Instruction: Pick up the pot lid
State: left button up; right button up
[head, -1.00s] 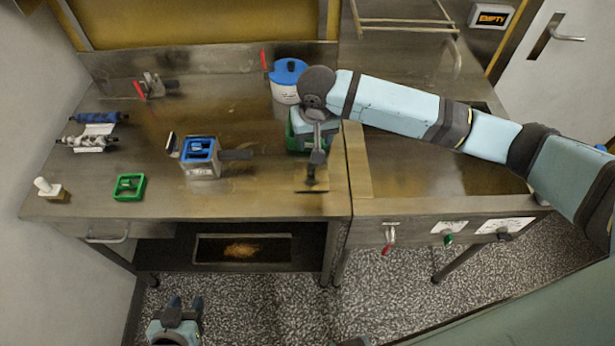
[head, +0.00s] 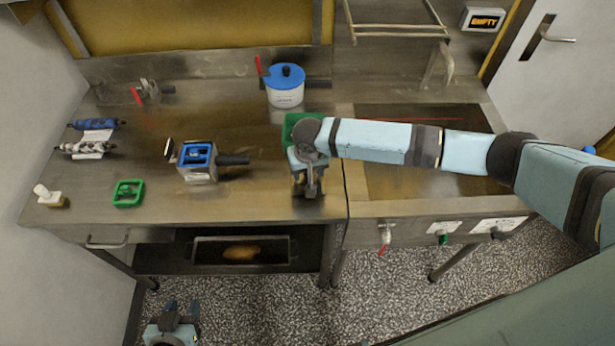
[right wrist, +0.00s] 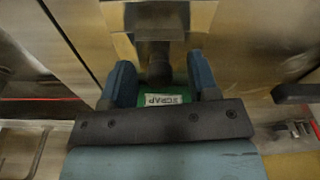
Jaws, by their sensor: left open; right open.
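The pot lid (head: 286,76) is blue with a dark knob and sits on a white pot (head: 286,99) at the back of the bench, in the head view. My right gripper (head: 308,190) is open over the front part of the bench, in front of the pot and well apart from the lid. In the right wrist view its two blue fingers (right wrist: 160,86) are spread, with a dark handle and a green bin labelled SCRAP showing between them. The lid cannot be made out there. My left gripper (head: 181,312) is open, low in front of the bench.
A green bin (head: 291,124) stands partly behind my right wrist. A metal box with a blue frame (head: 197,158) and a green frame (head: 129,193) are to the left. Rollers (head: 87,148) lie further left. A sink basin (head: 425,178) is at right, below my right arm.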

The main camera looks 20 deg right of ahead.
grip_shut()
jog(key=shift+r, duration=0.1)
notch_tip(320, 180, up, 20)
jog(key=b, duration=0.2)
dwell(0.4)
